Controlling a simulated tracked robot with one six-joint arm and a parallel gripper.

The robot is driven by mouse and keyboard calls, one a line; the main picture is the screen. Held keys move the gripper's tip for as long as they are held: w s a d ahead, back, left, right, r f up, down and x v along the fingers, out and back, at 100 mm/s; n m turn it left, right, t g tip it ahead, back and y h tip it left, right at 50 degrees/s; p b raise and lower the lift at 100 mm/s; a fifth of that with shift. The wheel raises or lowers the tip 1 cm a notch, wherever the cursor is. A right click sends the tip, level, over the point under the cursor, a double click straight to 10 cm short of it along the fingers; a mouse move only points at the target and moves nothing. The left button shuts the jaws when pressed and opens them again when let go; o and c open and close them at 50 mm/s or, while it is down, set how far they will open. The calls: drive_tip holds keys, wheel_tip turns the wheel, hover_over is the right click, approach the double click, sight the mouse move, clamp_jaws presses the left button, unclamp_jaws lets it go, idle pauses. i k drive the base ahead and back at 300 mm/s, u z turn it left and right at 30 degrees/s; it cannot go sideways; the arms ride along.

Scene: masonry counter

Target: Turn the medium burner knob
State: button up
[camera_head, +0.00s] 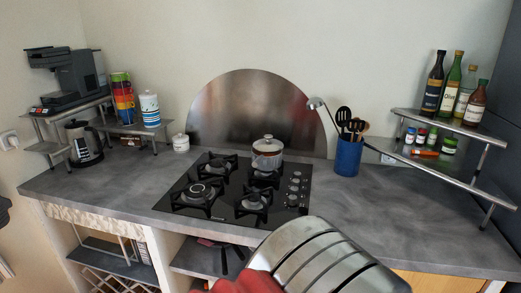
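A black gas hob (226,216) is set into the grey counter. A column of several small silver knobs (294,189) runs along its right edge. They are too small for me to read their markings or tell which one is for the medium burner. Several burners with black grates, such as the front left burner (199,192), lie to the left of the knobs. A pot with a glass lid (267,155) stands on the back right burner. My gripper's fingers do not show. A silver ribbed part with red below it, likely mine, fills the bottom foreground, below and right of the hob.
A blue utensil holder (347,157) stands right of the hob. A metal shelf with bottles and jars (455,171) is farther right. A coffee machine (70,76), kettle (84,143) and canisters are at left. The grey counter (400,210) right of the hob is clear.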

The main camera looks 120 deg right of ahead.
sight(297, 175)
drive_tip(key=z, duration=4.1)
drive_tip(key=i, duration=0.8)
drive_tip(key=u, duration=0.15)
